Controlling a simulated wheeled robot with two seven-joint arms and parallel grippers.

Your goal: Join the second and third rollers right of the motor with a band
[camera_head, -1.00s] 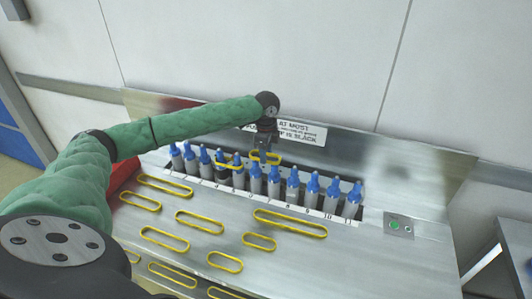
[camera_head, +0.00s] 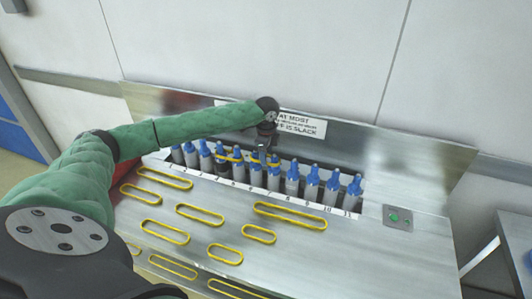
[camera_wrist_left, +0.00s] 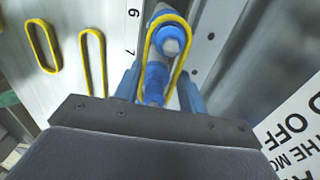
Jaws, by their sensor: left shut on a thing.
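A row of grey rollers with blue caps stands in a slot along a numbered strip. The darker-bodied one, apparently the motor (camera_head: 222,168), is left of the middle; a yellow band (camera_head: 232,158) spans it and the roller to its right. My left gripper (camera_head: 263,152) is shut on another yellow band (camera_wrist_left: 186,48) above the second and third rollers right of the motor. In the left wrist view the band's loop frames a blue cap (camera_wrist_left: 171,41) and a nearer blue cap (camera_wrist_left: 155,82). I cannot tell whether it sits around them or just above. My right gripper is not in view.
Several loose yellow bands, including a long one (camera_head: 290,216), lie on the metal bench (camera_head: 350,260) before the rollers. A plate with a green button (camera_head: 397,217) is at the right. A metal back panel with a printed label (camera_head: 300,126) rises close behind the rollers.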

